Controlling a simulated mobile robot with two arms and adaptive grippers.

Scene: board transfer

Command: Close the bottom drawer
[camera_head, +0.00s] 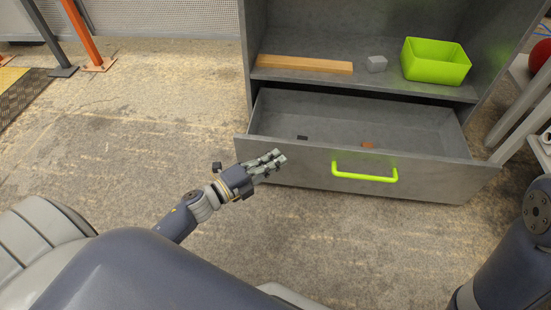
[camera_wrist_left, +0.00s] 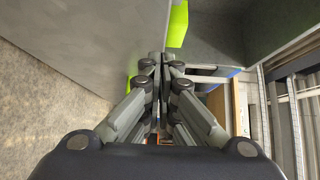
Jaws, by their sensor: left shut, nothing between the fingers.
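The grey bottom drawer (camera_head: 299,176) of the cabinet is pulled out in the head view. It has a lime-green bar handle (camera_head: 365,178) on its front. A small dark piece (camera_head: 302,137) and a small orange piece (camera_head: 367,145) lie inside it. My left gripper (camera_head: 277,158) is shut and empty, at the left part of the drawer front in the picture, left of the handle. I cannot tell whether it touches the front. In the left wrist view my fingers (camera_wrist_left: 158,65) are together beside a grey panel. My right gripper is not in view.
On the shelf (camera_head: 390,89) above the drawer are a wooden bar (camera_head: 304,64), a small grey block (camera_head: 376,64) and a lime-green bin (camera_head: 434,70). Orange and dark posts (camera_head: 86,38) stand at the far left. The floor (camera_head: 130,120) left of the cabinet is clear.

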